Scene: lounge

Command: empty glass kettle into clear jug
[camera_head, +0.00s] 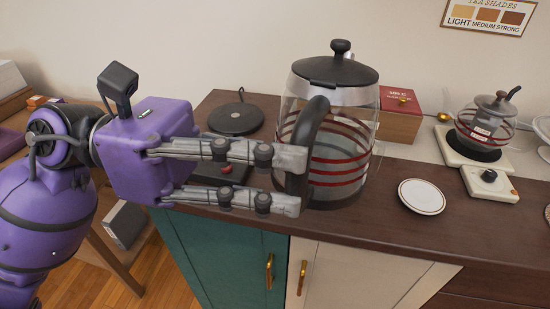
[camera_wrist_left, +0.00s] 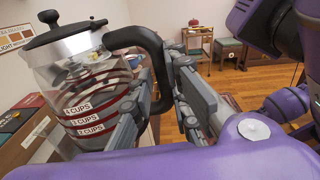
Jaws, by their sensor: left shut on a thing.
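The glass kettle (camera_head: 342,140) has a black lid, a black handle and red bands; it stands nearly upright at the counter's front. Whether its bottom touches the counter is hard to tell. Its lower part looks greyish, perhaps liquid. My left gripper (camera_head: 292,180) is shut on the kettle's black handle, coming from the left. In the left wrist view the kettle (camera_wrist_left: 75,75) shows cup markings, and the fingers (camera_wrist_left: 160,85) lie either side of the handle. I cannot make out a separate clear jug with certainty. My right gripper is not in view.
A smaller glass pot (camera_head: 487,122) with a grey lid sits on a cream warmer (camera_head: 455,150) at the right. A white saucer (camera_head: 421,196) lies on the counter between. A round black plate (camera_head: 236,119) is at the left back, and a red-topped box (camera_head: 400,124) stands behind the kettle.

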